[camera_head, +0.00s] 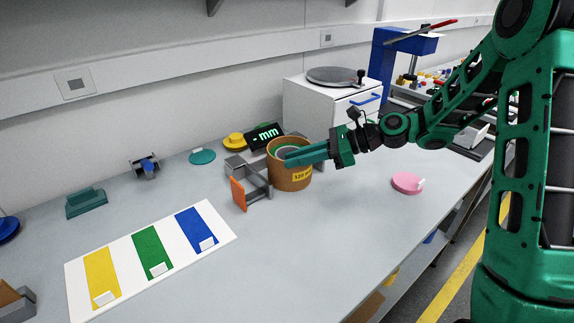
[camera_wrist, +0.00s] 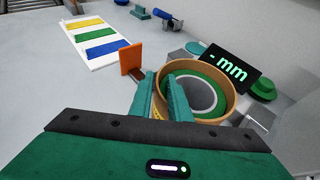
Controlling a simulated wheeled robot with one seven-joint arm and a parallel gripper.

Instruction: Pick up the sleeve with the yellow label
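The sleeve is a brown-orange open cylinder (camera_head: 290,178) standing upright on the grey bench, with a yellow label (camera_head: 301,174) on its side. In the wrist view the sleeve (camera_wrist: 228,90) shows a green and grey ring inside it. My gripper (camera_head: 290,158) comes in from the right at the sleeve's rim, its fingers pointing left. In the wrist view my gripper (camera_wrist: 161,76) has its two green fingers apart. The left finger is outside the sleeve, and the right one overlaps its near rim. Contact with the wall cannot be told.
A grey fixture with an orange plate (camera_head: 238,194) stands left of the sleeve, close to it. A dark display (camera_head: 265,136) reading "- mm" is behind. A white board with coloured stripes (camera_head: 127,257) lies front left. A pink disc (camera_head: 407,182) lies right; bench around it is clear.

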